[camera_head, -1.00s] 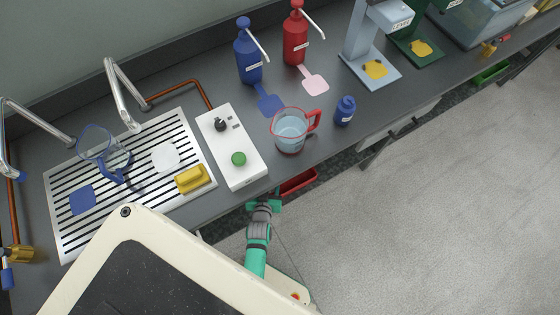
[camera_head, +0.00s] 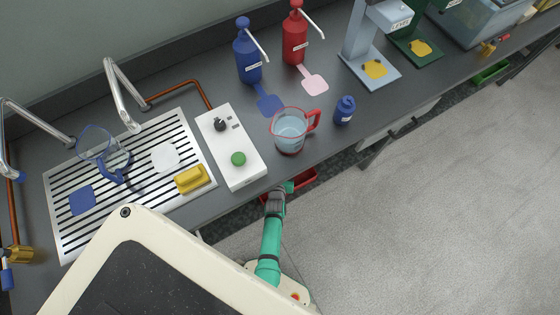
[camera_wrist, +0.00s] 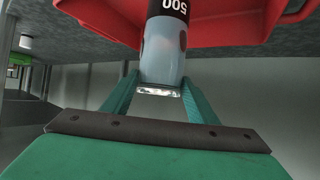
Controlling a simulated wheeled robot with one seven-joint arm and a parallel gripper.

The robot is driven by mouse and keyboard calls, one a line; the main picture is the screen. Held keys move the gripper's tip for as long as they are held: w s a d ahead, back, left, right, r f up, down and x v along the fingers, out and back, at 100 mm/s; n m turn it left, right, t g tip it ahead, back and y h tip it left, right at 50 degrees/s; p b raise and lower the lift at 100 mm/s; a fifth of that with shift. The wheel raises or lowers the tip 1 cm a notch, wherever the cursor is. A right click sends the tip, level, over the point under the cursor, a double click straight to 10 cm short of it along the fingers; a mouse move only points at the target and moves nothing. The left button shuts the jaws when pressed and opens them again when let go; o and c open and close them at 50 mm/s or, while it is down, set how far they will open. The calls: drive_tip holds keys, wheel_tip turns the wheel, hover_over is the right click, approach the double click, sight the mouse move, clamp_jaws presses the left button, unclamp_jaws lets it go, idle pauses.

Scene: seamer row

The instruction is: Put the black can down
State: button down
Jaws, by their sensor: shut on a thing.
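The black can (camera_wrist: 167,12) shows in the wrist view, dark with pale "500" lettering that reads upside down, and a grey lower part in the picture. My gripper (camera_wrist: 160,78) has its two green fingers on either side of it and is shut on it. In the head view my gripper (camera_head: 286,188) is at the counter's front edge, beside the red bin (camera_head: 302,186). The can cannot be made out in the head view. In the wrist view the red bin (camera_wrist: 225,25) is behind the can; whether they touch cannot be told.
Above the bin, the grey counter (camera_head: 335,155) holds a red-handled jug (camera_head: 291,128), a small blue bottle (camera_head: 344,110) and a white control box (camera_head: 232,160). A yellow sponge (camera_head: 191,179) lies on the slotted drainer (camera_head: 140,205). Open floor (camera_head: 450,210) lies to the right.

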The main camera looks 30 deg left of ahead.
drive_tip(key=shift+f, duration=1.5)
drive_tip(key=c, duration=0.7)
unclamp_jaws()
drive_tip(key=shift+s+d+r, duration=0.1)
drive_tip(key=shift+s+r, duration=0.35)
drive_tip(key=shift+s, duration=0.3)
drive_tip(key=v, duration=1)
drive_tip(key=shift+s+d+r, duration=0.1)
drive_tip(key=shift+d, duration=0.2)
